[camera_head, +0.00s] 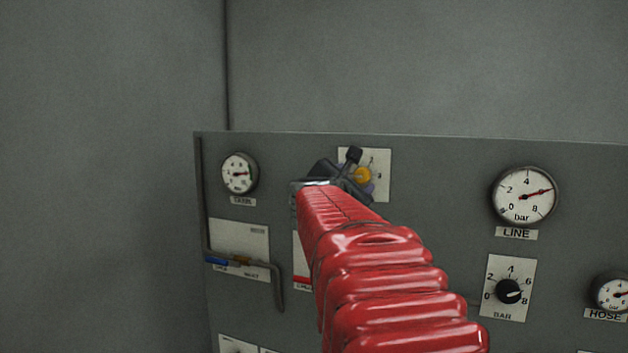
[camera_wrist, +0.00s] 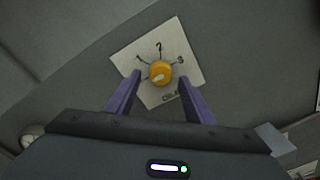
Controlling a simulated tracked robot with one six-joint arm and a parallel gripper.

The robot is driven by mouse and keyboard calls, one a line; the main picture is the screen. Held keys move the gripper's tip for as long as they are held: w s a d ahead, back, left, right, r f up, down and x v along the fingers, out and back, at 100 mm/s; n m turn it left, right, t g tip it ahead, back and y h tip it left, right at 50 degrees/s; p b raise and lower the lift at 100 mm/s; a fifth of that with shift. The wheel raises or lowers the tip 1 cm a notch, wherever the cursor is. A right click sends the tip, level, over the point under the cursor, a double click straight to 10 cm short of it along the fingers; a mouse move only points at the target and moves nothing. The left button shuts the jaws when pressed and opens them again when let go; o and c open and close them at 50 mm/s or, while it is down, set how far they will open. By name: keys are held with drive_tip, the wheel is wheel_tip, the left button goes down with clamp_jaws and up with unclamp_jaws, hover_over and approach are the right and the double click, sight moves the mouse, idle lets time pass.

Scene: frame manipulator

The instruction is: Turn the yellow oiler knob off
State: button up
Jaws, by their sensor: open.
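The yellow oiler knob (camera_wrist: 161,72) sits on a white label plate (camera_wrist: 187,52) with marks around it, on the grey panel. A pale mark shows on the knob's face. In the wrist view my gripper (camera_wrist: 160,85) is open, with one purple finger on each side of the knob's lower part. I cannot tell whether the fingers touch it. In the head view the knob (camera_head: 363,175) is partly hidden behind my gripper (camera_head: 358,178), and my red arm covers the panel below it.
A small gauge (camera_head: 239,173) is left of the knob. A blue-handled lever (camera_head: 217,262) and bent pipe are lower left. The LINE gauge (camera_head: 524,196), a black BAR knob (camera_head: 508,291) and the HOSE gauge (camera_head: 612,292) are to the right. The wall above the panel is bare.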

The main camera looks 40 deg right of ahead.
drive_tip(key=v, duration=1.2)
drive_tip(key=shift+a+m, duration=0.1)
drive_tip(key=shift+m, duration=0.2)
drive_tip(key=s+a+f+m+g+y, duration=0.15)
drive_tip(key=a+f+m+y, duration=0.35)
drive_tip(key=f, duration=0.6)
drive_tip(key=s+a+f+m+y, duration=0.25)
drive_tip(key=a+f+m, duration=0.3)
drive_tip(key=f, duration=0.55)
drive_tip(key=s+a+f+m+y, duration=0.2)
drive_tip(key=a+f+y, duration=0.2)
drive_tip(key=a, duration=0.8)
drive_tip(key=s+a+f+m+y, duration=0.2)
drive_tip(key=a+f+y, duration=0.3)
drive_tip(key=a, duration=0.8)
wheel_tip(320, 180, down, 3)
drive_tip(key=shift+s+a+r, duration=0.1)
drive_tip(key=shift+s+a, duration=0.15)
drive_tip(key=shift+s, duration=0.15)
